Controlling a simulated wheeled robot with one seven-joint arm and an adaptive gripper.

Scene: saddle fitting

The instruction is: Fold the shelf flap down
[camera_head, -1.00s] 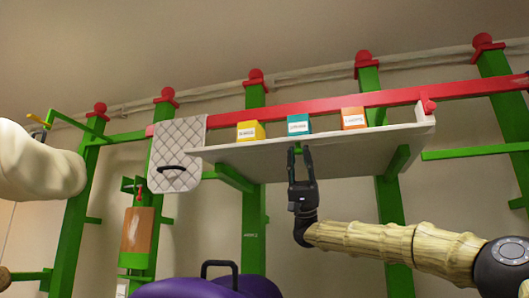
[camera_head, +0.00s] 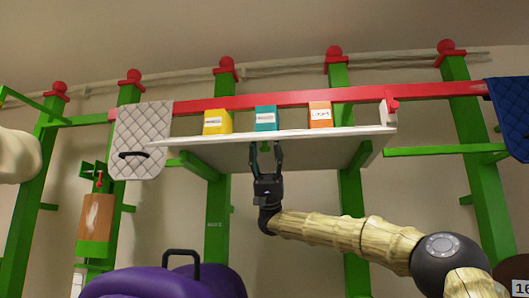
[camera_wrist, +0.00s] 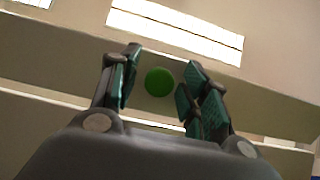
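The shelf flap (camera_head: 335,134) is a pale board that stands out about level from the wall rack, with its underside showing. A yellow box (camera_head: 218,121), a teal box (camera_head: 266,118) and an orange box (camera_head: 320,115) stand on it. My gripper (camera_head: 265,148) points up at the flap's front edge, below the teal box. Its fingers are apart. In the wrist view a round green knob (camera_wrist: 159,82) lies between the fingertips of my gripper (camera_wrist: 155,85), with gaps on both sides. I cannot tell how deep the knob sits between them.
A red rail (camera_head: 440,90) runs behind the flap across green posts (camera_head: 217,200). A grey quilted pad (camera_head: 140,125) hangs at the flap's left end, a blue pad (camera_head: 512,110) at far right. A purple saddle-like thing (camera_head: 165,285) is below. Space under the flap is mostly clear.

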